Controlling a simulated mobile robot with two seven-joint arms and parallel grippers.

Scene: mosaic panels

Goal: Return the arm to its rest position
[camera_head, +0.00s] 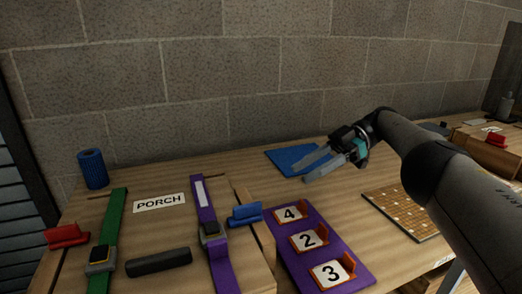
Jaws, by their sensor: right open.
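My right arm comes in from the right side of the head view. Its gripper (318,165) is open and empty, with its fingers pointing left. It appears above the wooden table (230,165), over or beside a flat blue piece (290,157). I cannot tell the exact height of the fingers over the table. My left arm and left gripper are not in view.
A purple board (342,248) holds cards 4, 2 and 3. A mosaic panel (402,208) lies right, below my arm. A blue cylinder (93,168), PORCH card (159,202), green strap (108,225), purple strap (220,262) and black bar (159,262) are left.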

